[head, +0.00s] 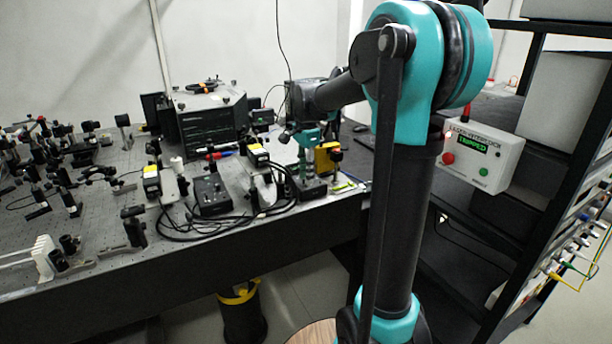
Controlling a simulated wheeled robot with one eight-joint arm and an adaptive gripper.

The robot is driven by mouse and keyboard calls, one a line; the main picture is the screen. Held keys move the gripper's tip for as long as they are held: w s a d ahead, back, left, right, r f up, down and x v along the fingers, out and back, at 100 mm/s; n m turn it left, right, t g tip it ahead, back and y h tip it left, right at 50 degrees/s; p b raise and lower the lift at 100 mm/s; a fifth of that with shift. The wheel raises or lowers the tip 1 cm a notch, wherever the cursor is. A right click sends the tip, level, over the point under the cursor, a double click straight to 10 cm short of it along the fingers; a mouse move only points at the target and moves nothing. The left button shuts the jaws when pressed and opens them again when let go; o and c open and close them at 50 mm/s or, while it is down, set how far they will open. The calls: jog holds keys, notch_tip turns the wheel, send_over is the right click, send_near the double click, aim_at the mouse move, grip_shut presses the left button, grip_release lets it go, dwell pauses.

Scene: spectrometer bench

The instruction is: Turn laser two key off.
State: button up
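My arm reaches over the right end of the optical bench in the head view. My gripper (304,160) is small and dark below the teal wrist, close to a black control box (312,188). I cannot tell whether its fingers are open or shut, or whether they touch anything. Another black control box (211,195) with knobs sits further left, with cables in front. Yellow-labelled modules, one at left (152,182) and one in the middle (258,156), stand near these boxes. The laser two key cannot be made out, and no readable label marks laser two.
A yellow block (327,157) stands right of my gripper. Loose black cables (205,228) lie along the bench front. Optical mounts crowd the bench's left side. A white interlock box (483,155) reading "TRIPPED" is by the dark rack (520,200) at right.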

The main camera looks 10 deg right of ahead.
jog(key=shift+f, duration=0.35)
jog(key=shift+c, duration=0.3)
grip_shut()
jog(key=shift+n, duration=0.4)
jog(key=n, duration=1.1)
jog(key=shift+n, duration=0.4)
jog(key=n, duration=0.5)
jog(key=shift+n, duration=0.3)
